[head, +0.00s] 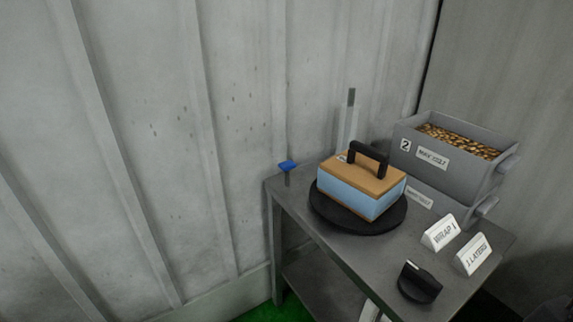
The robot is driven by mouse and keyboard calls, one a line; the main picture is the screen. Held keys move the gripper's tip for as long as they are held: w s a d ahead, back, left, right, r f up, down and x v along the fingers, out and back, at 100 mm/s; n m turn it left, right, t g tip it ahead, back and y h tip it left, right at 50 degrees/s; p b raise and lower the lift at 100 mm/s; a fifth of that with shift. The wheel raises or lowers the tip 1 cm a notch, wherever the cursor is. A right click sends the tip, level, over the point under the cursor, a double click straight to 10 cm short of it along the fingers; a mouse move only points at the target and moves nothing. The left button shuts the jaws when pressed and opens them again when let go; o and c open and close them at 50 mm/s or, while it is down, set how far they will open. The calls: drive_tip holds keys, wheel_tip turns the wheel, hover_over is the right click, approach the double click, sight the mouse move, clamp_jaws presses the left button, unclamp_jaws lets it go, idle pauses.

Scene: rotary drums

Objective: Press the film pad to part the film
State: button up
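A small blue pad (288,166) tops a short grey post at the table's back left corner; it looks like the film pad. A tan box (362,178) with a black arched handle (368,155) stands on a round black turntable (335,219). Light blue film (345,195) covers the box's lower sides. The pad stands apart from the box, to its left. I cannot make out any film between pad and box. My gripper is not in view.
The grey table (300,222) also holds a black knob (420,283), signs reading "WRAP 1" (441,233) and "3 LAYERS" (473,254), and stacked grey bins (425,177). An upright post (350,115) rises behind the box. Corrugated wall stands behind; open space lies left of the table.

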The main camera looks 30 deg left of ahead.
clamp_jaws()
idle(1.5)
